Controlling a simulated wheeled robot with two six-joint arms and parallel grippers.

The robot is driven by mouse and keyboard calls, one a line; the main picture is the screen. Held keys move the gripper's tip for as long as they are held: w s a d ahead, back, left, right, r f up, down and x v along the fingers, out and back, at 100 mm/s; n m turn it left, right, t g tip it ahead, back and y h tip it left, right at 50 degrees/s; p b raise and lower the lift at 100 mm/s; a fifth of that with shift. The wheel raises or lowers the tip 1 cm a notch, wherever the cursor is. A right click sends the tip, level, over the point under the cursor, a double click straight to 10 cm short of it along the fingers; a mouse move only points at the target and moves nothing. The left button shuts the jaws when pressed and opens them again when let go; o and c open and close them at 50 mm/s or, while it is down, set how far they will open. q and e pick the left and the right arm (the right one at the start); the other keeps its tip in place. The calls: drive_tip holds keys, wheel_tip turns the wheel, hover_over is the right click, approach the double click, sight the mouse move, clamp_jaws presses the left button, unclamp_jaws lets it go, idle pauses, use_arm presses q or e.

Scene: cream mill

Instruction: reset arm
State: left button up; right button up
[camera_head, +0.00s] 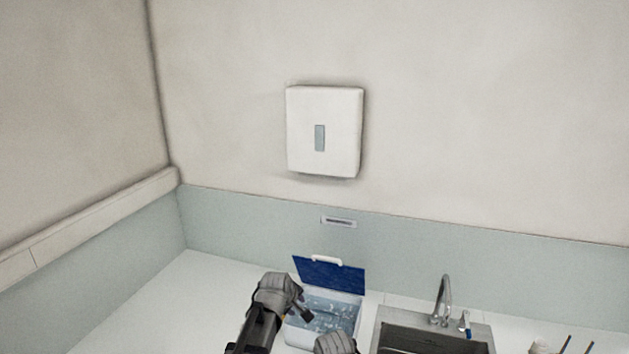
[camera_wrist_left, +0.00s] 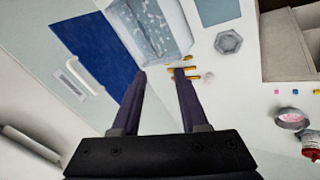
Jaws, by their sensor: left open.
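My left arm comes up from the bottom of the head view, and my left gripper (camera_head: 304,308) is over the left side of a white box with a raised blue lid (camera_head: 330,273). In the left wrist view the two dark fingers of my left gripper (camera_wrist_left: 160,74) are apart, with nothing clearly held between them. The open box (camera_wrist_left: 152,30) lies beyond the fingertips, its inside pale blue with white specks. A grey part of my right arm (camera_head: 335,343) shows at the bottom edge; its fingers are not visible.
A sink (camera_head: 430,338) with a faucet (camera_head: 443,300) stands right of the box. Yellow-ended sticks (camera_wrist_left: 186,73) lie by the right fingertip. A hexagonal dish (camera_wrist_left: 228,42), a round bowl (camera_wrist_left: 291,118) and a red container (camera_wrist_left: 312,146) are farther right. The counter left of the box is clear.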

use_arm(q)
drive_tip(key=s+a+f+m+g+y, duration=0.1)
drive_tip(key=s+a+m+g, duration=0.2)
drive_tip(key=s, duration=0.5)
drive_tip(key=s+a+f+m+g, duration=0.1)
drive_tip(key=s+a+f+m, duration=0.15)
drive_tip(key=s+a, duration=0.4)
drive_tip(key=s+a+m+g+y, duration=0.15)
drive_tip(key=s+m, duration=0.25)
drive_tip(key=s, duration=0.5)
drive_tip(key=s+d+f+m+b, duration=0.1)
drive_tip(key=s+d+f+b, duration=0.1)
drive_tip(key=f+b, duration=0.6)
drive_tip(key=s+d+f+m+g+b, duration=0.1)
drive_tip(key=s+d+f+m+b, duration=0.1)
drive_tip(key=d+f+b, duration=0.3)
drive_tip(key=s+d+f+m+b, duration=0.1)
drive_tip(key=s+d+f+b, duration=0.1)
drive_tip(key=f+b, duration=0.9)
drive_tip(key=shift+s+d, duration=0.2)
drive_tip(key=shift+d, duration=0.45)
drive_tip(key=shift+g+y, duration=0.25)
drive_tip(key=shift+d, duration=0.1)
